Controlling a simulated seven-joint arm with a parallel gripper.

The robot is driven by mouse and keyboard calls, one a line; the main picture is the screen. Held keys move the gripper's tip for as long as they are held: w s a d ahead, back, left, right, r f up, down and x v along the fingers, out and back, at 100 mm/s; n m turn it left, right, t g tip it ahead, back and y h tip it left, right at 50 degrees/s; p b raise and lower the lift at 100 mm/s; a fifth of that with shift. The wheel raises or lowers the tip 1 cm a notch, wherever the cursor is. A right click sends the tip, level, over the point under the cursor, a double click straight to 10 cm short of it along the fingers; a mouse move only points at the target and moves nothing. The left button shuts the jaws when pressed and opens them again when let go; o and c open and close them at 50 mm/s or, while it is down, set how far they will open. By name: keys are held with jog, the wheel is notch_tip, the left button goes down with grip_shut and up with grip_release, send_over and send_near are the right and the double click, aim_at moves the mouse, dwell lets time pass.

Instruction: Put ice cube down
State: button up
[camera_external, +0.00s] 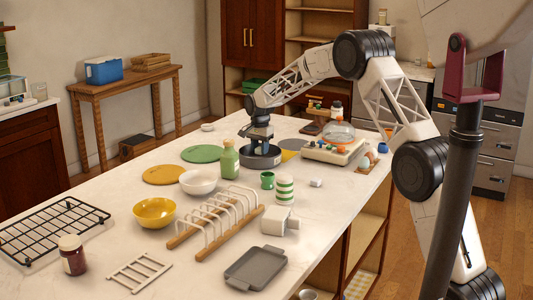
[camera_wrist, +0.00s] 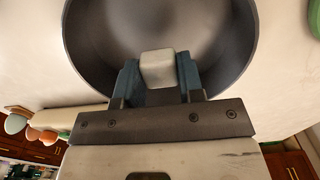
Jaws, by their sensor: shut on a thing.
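The ice cube (camera_wrist: 158,69) is a small whitish block between the fingers in the wrist view. My gripper (camera_wrist: 158,80) is shut on it, with a dark blue-grey finger on each side. Behind the cube, the wrist view shows the inside of a round dark grey pan (camera_wrist: 85,35). In the external view my gripper (camera_external: 260,146) points down over this pan (camera_external: 262,161), on the far part of the counter. The cube is hidden there. I cannot tell whether the cube touches the pan's bottom.
A green bottle (camera_external: 229,159) stands close to the pan at its front left. Green (camera_external: 202,153) and orange (camera_external: 163,174) discs lie to the left. A pale tray-like appliance (camera_external: 335,150) with a clear dome is at the right. The counter (camera_external: 325,215) has free room at the front right.

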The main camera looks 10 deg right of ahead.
aim_at(260, 148)
jog(key=shift+f, duration=0.35)
jog(key=o, duration=1)
jog(key=shift+r, duration=3.5)
